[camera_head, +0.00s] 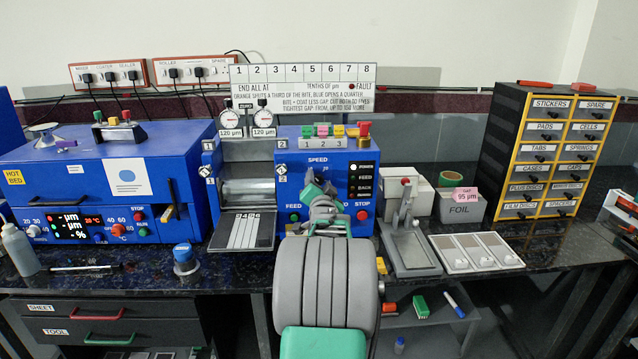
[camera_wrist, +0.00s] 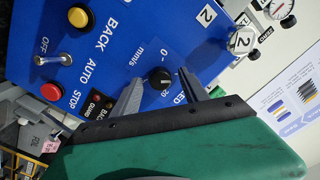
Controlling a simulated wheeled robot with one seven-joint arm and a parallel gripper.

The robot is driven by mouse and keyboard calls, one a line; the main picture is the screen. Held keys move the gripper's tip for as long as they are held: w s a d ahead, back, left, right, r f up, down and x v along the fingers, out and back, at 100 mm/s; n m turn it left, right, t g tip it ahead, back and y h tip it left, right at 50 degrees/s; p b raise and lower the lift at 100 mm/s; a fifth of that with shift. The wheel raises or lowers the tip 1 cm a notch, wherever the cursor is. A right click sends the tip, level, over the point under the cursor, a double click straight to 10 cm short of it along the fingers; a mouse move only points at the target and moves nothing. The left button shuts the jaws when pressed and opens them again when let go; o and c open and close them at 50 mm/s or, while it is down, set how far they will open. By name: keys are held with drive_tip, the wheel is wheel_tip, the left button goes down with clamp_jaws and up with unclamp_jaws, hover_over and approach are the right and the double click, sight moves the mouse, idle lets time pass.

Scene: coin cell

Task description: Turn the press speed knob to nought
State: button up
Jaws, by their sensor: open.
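The press speed knob (camera_wrist: 160,79) is a small round black knob on the blue panel in the wrist view, by the lettering mm/s, 0 and 20. Its pointer is too small to read surely. My gripper (camera_wrist: 161,74) is open, with one grey finger on each side of the knob. I cannot tell whether either finger touches it. In the head view my gripper (camera_head: 318,190) is in front of the press panel (camera_head: 290,178), below the SPEED label, and hides the knob.
The panel also carries a yellow button (camera_wrist: 78,17), a toggle switch (camera_wrist: 52,60) and a red stop button (camera_wrist: 51,92). A lever tool (camera_head: 407,235) stands right of my arm.

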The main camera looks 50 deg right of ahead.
clamp_jaws()
idle(0.6)
